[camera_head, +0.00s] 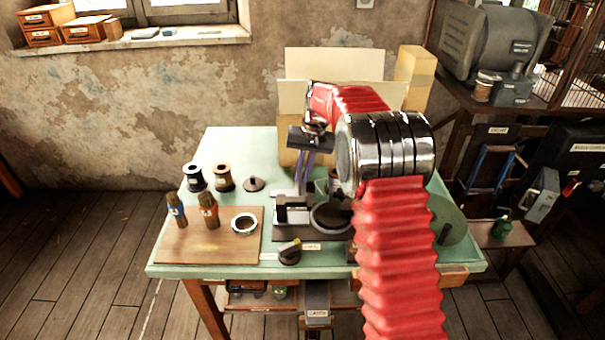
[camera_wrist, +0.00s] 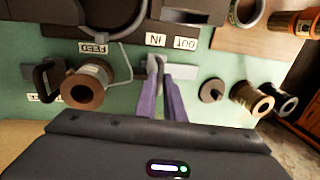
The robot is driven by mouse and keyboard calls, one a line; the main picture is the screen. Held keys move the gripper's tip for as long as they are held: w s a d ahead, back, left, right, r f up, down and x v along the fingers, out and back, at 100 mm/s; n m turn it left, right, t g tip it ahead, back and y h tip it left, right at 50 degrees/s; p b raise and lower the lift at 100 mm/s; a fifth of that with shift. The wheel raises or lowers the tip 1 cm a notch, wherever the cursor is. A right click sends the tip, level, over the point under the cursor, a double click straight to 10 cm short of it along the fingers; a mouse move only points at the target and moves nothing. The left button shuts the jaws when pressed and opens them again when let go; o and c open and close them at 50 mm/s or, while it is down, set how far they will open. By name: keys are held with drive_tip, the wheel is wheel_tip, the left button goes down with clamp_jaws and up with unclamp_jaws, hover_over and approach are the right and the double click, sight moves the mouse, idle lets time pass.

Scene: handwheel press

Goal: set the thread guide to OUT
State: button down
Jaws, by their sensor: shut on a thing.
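In the wrist view, my gripper (camera_wrist: 158,66) has its two purple fingers close together, shut on the small grey thread guide (camera_wrist: 153,63). The guide stands in line with the IN label (camera_wrist: 156,40), which shows upside down. The OUT label (camera_wrist: 186,43) lies just to the right of it in this view. The fingers cover part of the guide. In the head view, my gripper (camera_head: 301,182) points down behind the black press base, and the guide cannot be made out there.
A brown spool (camera_wrist: 88,85) stands left of the fingers in the wrist view, beside the FEED label (camera_wrist: 93,48). A dark disc (camera_wrist: 212,90) and spools (camera_wrist: 252,98) lie to the right. A wooden board (camera_head: 220,250) with brushes covers the table's (camera_head: 225,145) left front.

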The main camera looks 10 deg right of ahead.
drive_tip(key=a, duration=0.2)
drive_tip(key=w+a, duration=0.1)
drive_tip(key=a, duration=0.5)
drive_tip(key=shift+w, duration=0.3)
drive_tip(key=c, duration=2.2)
unclamp_jaws()
drive_tip(key=o, duration=0.4)
drive_tip(key=shift+d, duration=0.1)
drive_tip(key=shift+c, duration=0.2)
drive_tip(key=shift+r, duration=0.1)
wheel_tip(320, 180, up, 13)
drive_tip(key=d, duration=0.2)
drive_tip(key=shift+s+d+r, duration=0.15)
drive_tip(key=shift+s+d, duration=0.15)
drive_tip(key=shift+d, duration=0.05)
drive_tip(key=shift+w, duration=0.1)
